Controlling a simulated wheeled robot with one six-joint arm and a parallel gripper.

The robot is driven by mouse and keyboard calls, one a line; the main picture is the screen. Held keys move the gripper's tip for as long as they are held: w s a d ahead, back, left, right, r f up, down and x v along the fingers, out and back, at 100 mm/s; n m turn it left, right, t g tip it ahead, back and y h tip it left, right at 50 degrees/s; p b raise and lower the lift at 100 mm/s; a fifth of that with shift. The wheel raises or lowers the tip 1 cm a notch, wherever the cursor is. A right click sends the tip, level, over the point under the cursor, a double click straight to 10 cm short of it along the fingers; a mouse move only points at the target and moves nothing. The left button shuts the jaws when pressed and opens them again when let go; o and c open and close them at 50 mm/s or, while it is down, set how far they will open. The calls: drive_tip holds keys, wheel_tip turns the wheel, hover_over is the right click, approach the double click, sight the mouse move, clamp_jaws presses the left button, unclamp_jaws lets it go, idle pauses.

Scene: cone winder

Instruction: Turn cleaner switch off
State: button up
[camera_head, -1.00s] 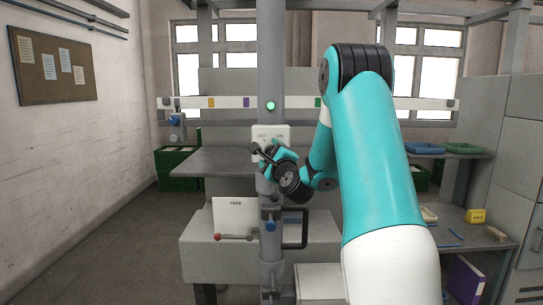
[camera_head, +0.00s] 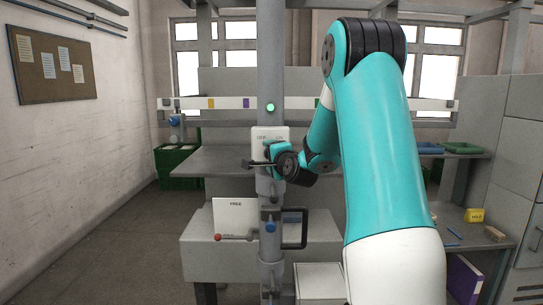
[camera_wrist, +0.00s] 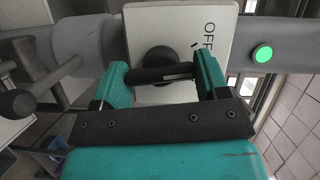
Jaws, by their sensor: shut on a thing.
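The cleaner switch has a white plate (camera_head: 258,132) on the grey upright post; its lettering is small in the head view. In the wrist view the plate (camera_wrist: 214,12) shows "OFF", turned sideways. The black switch handle (camera_wrist: 160,73) lies across between the two teal fingertips of my gripper (camera_wrist: 163,77), and both fingers bear on its ends. In the head view my gripper (camera_head: 268,152) covers the lower part of the plate and hides the handle. A green lamp (camera_head: 270,107) is lit above the plate; it also glows in the wrist view (camera_wrist: 263,53).
Below the switch, a red-knobbed lever (camera_head: 218,237) stands by a "FREE" card (camera_head: 235,208). A black loop handle (camera_head: 304,229) and a blue knob (camera_head: 270,226) are on the post. A grey shelf (camera_head: 205,160) lies behind. The floor at left is clear.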

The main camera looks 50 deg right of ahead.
drive_tip(key=shift+n+g+b, duration=0.35)
drive_tip(key=shift+n+g, duration=0.65)
drive_tip(key=shift+n, duration=0.8)
drive_tip(key=o, duration=0.9)
drive_tip(key=shift+o, duration=0.2)
drive_tip(key=b+v, duration=0.4)
drive_tip(key=v, duration=1.3)
drive_tip(key=shift+s+a, duration=0.15)
drive_tip(key=shift+s, duration=0.1)
